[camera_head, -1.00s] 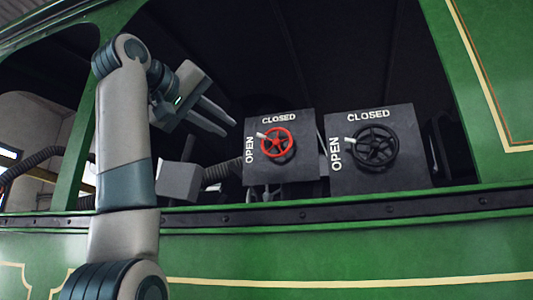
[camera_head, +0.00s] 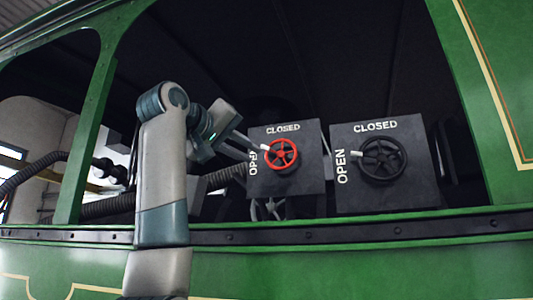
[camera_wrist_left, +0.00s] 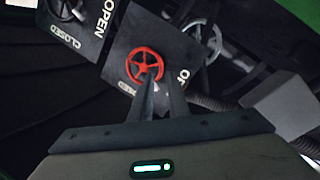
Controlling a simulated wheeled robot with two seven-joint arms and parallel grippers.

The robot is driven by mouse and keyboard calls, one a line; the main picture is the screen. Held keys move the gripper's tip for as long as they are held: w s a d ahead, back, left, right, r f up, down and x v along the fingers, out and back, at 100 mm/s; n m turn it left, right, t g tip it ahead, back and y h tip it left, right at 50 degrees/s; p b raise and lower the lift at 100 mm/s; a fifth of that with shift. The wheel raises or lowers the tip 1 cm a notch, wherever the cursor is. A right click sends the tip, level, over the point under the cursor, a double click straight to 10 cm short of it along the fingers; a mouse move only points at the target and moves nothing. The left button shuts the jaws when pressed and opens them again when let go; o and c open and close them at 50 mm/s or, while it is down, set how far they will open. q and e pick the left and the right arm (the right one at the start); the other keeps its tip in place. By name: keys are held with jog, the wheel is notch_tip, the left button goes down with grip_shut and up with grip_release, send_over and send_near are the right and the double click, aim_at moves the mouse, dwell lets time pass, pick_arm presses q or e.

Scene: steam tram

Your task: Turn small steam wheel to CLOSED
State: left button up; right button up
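The small steam wheel (camera_head: 287,163) is red and mounted on a dark panel marked CLOSED along the top and OPEN at the left. Its white handle (camera_head: 264,148) points left toward OPEN. The wheel also shows in the left wrist view (camera_wrist_left: 137,57), where the panel appears turned over. My left gripper (camera_head: 251,151) is at the wheel's left side, its fingers partly covering the word OPEN. In the left wrist view, its two fingers (camera_wrist_left: 160,80) are apart, with their tips at the wheel's rim by the handle. Contact is unclear. My right gripper is out of view.
A larger black wheel (camera_head: 382,140) sits on a similar panel (camera_head: 420,190) to the right. The green window sill (camera_head: 350,237) runs below both panels. A ribbed black hose (camera_head: 105,207) and a green window post (camera_head: 88,140) are at the left.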

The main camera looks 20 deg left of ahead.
aim_at(269, 163)
pick_arm(q)
jog(key=p+x, duration=0.4)
jog(key=x, duration=0.3)
jog(key=shift+w+d, duration=0.15)
jog(key=shift+w, duration=0.25)
jog(key=shift+w+d+p, duration=0.1)
jog(key=shift+w+p, duration=0.3)
jog(key=shift+w, duration=0.15)
grip_shut()
